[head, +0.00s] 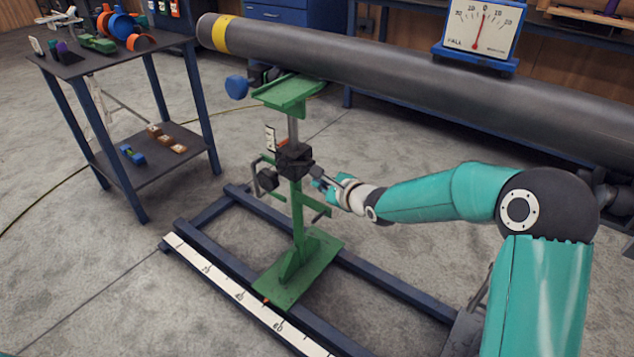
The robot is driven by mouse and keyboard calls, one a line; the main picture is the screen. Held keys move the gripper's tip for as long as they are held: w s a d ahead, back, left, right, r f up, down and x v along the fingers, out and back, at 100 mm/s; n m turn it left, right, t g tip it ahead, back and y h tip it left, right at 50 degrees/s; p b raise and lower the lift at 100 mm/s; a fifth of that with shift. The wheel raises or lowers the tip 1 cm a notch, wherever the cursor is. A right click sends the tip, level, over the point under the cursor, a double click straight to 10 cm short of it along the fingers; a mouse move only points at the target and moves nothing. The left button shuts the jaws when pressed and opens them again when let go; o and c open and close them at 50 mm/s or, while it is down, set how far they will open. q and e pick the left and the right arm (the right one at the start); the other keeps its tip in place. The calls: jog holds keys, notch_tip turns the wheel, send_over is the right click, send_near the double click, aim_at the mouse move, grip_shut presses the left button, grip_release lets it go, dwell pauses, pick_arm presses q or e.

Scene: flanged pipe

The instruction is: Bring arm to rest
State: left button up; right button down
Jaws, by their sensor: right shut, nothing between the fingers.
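My right arm comes in from the right in teal segments. Its gripper (325,185) is shut and empty, just right of the green pipe stand (298,215). The fingers are small and partly hidden near the stand's black clamp block (294,160); I cannot tell whether they touch it. The stand is upright on a dark blue rail frame (385,288), with its green top plate (285,92) under the long grey pipe (400,75). The pipe has a yellow band (221,34) near its left end. My left gripper is not in view.
A dial gauge (482,28) sits on the pipe. A side table (115,60) at the left holds coloured parts and has a lower shelf (165,160). A white scale strip (235,290) runs along the near rail. Open floor lies left of the frame.

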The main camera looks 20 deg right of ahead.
dwell(0.3)
jog(key=s+a+f+n+g, duration=0.1)
jog(key=s+a+f+g, duration=0.15)
jog(key=s+f, duration=0.4)
jog(key=s+a+f+n+g+y, duration=0.1)
jog(key=s+a+f+g, duration=0.2)
jog(key=f, duration=0.6)
jog(key=s+a+f+n+g, duration=0.1)
jog(key=s+a+f, duration=0.35)
jog(key=f, duration=0.35)
jog(key=s+a+f+n+g, duration=0.2)
jog(key=s+f+n+g, duration=0.15)
jog(key=s+n, duration=0.6)
jog(key=s+a+f+n+g, duration=0.15)
jog(key=s+f+n, duration=0.4)
jog(key=s, duration=0.65)
notch_tip(320, 180, up, 28)
jog(key=n+p, duration=0.5)
jog(key=p, duration=2.2)
jog(key=shift+r+g, duration=0.25)
jog(key=shift+g, duration=0.2)
